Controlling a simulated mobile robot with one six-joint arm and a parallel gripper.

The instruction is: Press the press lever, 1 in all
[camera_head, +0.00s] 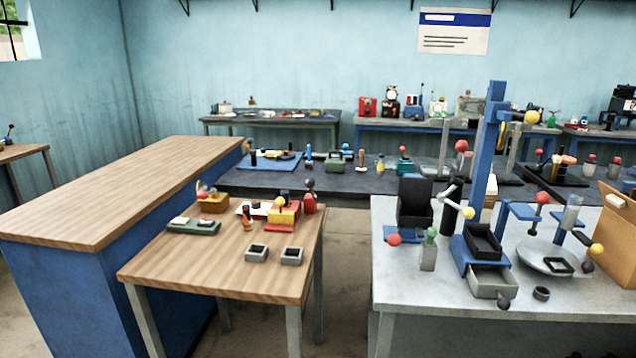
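A tall blue column (487,150) stands on the grey table at the right and looks like a press frame. A short arm with a yellow ball (531,117) sticks out near its top; I cannot tell for sure that this is the press lever. Other ball-ended levers stand nearby: a pale bent crank (448,193) left of the column, and a red-knobbed rod (541,198) to its right. A black open box (483,242) sits at the column's foot above a grey drawer (491,283). My gripper is not in this view.
The grey table (420,290) also holds a green-topped bottle (428,250), a round grey plate (548,258) and a cardboard box (616,240). A small wooden table (190,270) with several gadgets stands left of it. A floor gap (345,285) lies between the tables.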

